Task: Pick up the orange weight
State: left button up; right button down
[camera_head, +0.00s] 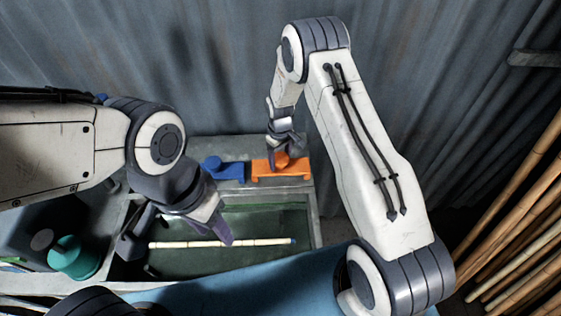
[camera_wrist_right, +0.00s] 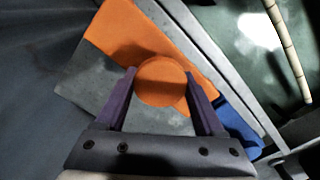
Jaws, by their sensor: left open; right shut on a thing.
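The orange weight (camera_head: 297,170) sits on the grey rim at the back of the trough, with a round knob on its top. My right gripper (camera_head: 285,155) is above it, shut on the knob. In the right wrist view the two fingers stand on either side of the orange knob (camera_wrist_right: 160,82), and the weight's flat body extends behind it. My left gripper (camera_head: 180,240) is open and empty over the trough, near a pale rattan stick (camera_head: 190,244).
A blue weight (camera_head: 222,169) stands on the rim just left of the orange one. The trough (camera_head: 310,225) holds dark green water. A teal container (camera_head: 75,259) is at the left. Bamboo poles (camera_head: 525,220) lean at the right, and a corrugated wall rises behind.

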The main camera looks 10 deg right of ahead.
jog(key=shift+w+r, duration=0.1)
jog(key=shift+r, duration=0.3)
jog(key=r, duration=0.1)
jog(key=r+b, duration=0.2)
jog(key=shift+s+d, duration=0.25)
jog(key=shift+d, duration=0.05)
jog(key=s+d+r+b, duration=0.4)
jog(key=s+d+r, duration=0.2)
jog(key=s+d, duration=0.1)
jog(key=shift+d+r, duration=0.35)
jog(key=shift+d, duration=0.3)
jog(key=shift+s, duration=0.1)
